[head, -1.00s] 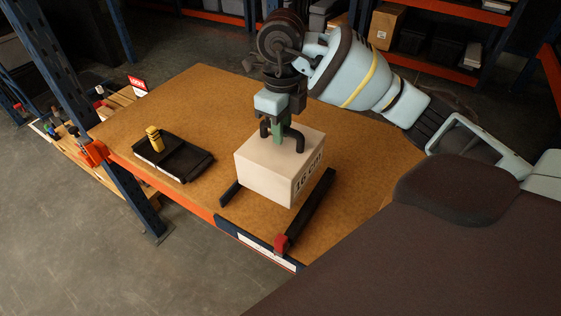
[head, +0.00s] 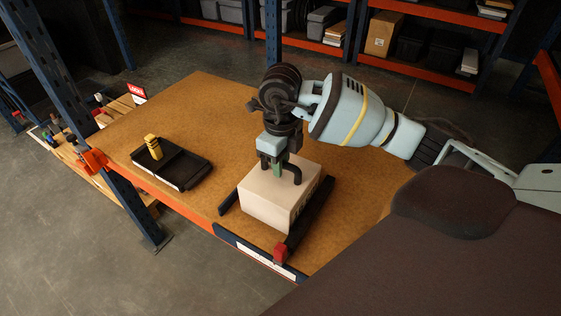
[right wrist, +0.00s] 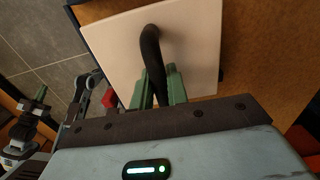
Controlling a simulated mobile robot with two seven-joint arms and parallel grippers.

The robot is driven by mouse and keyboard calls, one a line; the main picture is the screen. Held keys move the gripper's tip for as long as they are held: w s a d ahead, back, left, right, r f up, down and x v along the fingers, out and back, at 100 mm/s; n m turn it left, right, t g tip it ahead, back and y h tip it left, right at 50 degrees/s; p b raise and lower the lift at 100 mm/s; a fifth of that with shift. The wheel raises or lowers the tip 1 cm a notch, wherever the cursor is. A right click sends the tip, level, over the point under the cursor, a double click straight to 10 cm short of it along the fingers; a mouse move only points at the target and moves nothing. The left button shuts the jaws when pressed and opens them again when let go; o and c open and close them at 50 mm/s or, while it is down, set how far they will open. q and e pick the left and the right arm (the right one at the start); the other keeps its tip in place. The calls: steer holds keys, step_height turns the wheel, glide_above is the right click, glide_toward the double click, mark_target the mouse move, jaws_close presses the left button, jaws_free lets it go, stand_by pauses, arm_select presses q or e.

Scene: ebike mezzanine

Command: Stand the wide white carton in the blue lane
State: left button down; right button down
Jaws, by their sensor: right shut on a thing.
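The wide white carton (head: 270,208) with a black arched handle (head: 297,172) is upright between two black rails on the wooden table. Its printed right face is partly hidden behind the right rail (head: 310,217). I cannot tell whether its base touches the table. My right gripper (head: 279,168) is above the carton, its green fingers shut on the handle. The right wrist view shows the carton's pale top (right wrist: 195,55) and the handle between the fingers (right wrist: 160,85). A dark blue plate (head: 228,237) with a white label marks the lane's front edge.
A black tray (head: 190,182) with a yellow object (head: 153,147) lies left of the lane. A blue rack post (head: 60,75) stands at the left. The tabletop (head: 205,100) behind is clear. A red block (head: 281,252) caps the right rail's front end.

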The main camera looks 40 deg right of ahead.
steer(key=shift+r, duration=0.1)
steer(key=c, duration=1.4)
jaws_free()
steer(key=shift+f, duration=0.2)
steer(key=shift+o, duration=0.2)
steer(key=shift+r, duration=0.1)
step_height(320, 180, up, 12)
steer(key=p, duration=0.1)
